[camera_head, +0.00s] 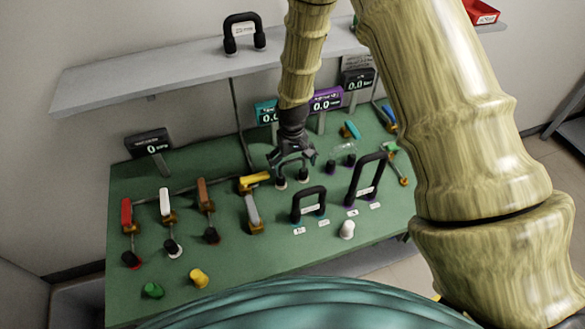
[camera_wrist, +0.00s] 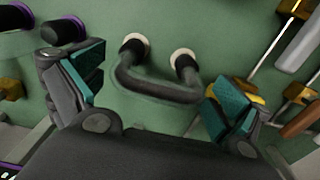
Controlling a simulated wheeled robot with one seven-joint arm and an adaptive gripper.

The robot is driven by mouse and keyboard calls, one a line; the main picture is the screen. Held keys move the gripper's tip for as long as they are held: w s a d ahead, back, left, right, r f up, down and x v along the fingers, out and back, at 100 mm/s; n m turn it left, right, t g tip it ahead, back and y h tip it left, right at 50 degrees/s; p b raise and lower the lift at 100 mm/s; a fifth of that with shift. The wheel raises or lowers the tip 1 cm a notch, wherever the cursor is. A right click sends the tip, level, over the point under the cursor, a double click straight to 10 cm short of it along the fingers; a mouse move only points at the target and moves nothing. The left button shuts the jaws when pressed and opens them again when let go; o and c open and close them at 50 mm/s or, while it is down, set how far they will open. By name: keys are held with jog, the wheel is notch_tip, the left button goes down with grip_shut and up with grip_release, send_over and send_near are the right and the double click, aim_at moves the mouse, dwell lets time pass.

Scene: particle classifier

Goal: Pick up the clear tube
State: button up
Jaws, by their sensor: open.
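A U-shaped tube (camera_wrist: 150,92) with black end cuffs and a smoky, see-through-looking bend stands on two white-ringed ports in the wrist view. My gripper (camera_wrist: 160,88) is open, with one teal-padded finger on each side of the tube's bend. The fingers look apart from it. In the head view my gripper (camera_head: 293,158) points down over these ports and hides most of the tube; its black ends show below the fingers. A second, clear tube (camera_head: 344,148) shows faintly just right of my gripper, on black cuffs with purple rings.
Black-handled loops (camera_head: 309,190) and (camera_head: 380,160) stand on the green board (camera_head: 240,250) nearby. A grey shelf (camera_head: 150,75) runs behind.

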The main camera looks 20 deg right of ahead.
jog(key=shift+f, duration=0.25)
jog(key=c, duration=0.9)
jog(key=shift+o, duration=0.2)
jog(key=shift+r, duration=0.1)
jog(key=shift+r+b, duration=1.75)
jog(key=shift+r, duration=3.15)
